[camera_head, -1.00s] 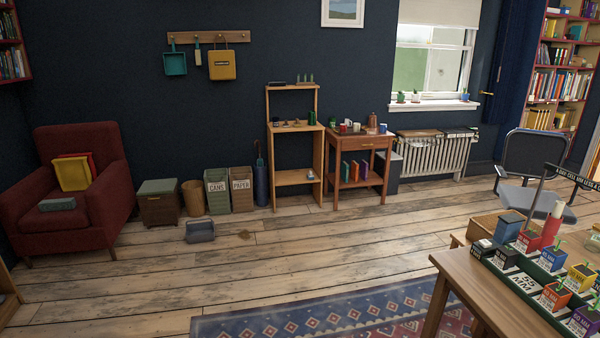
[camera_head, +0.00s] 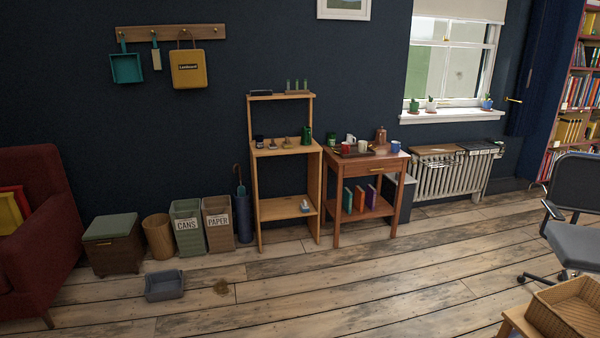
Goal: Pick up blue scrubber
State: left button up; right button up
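A small pale, bluish-white object (camera_head: 305,206) sits on the low board of the light wooden shelf stand (camera_head: 283,210). It may be the blue scrubber, but it is too small to tell. I see no other thing that is clearly a blue scrubber. Neither of my grippers is in view.
A side table (camera_head: 365,165) with mugs and books stands right of the stand. A grey tub (camera_head: 164,285) and a brown patch (camera_head: 221,287) are on the floor. Bins (camera_head: 188,228) line the wall. A chair (camera_head: 577,235) and wicker basket (camera_head: 568,308) are at right. The middle floor is clear.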

aim_at(304, 206)
jog(key=i, duration=2.15)
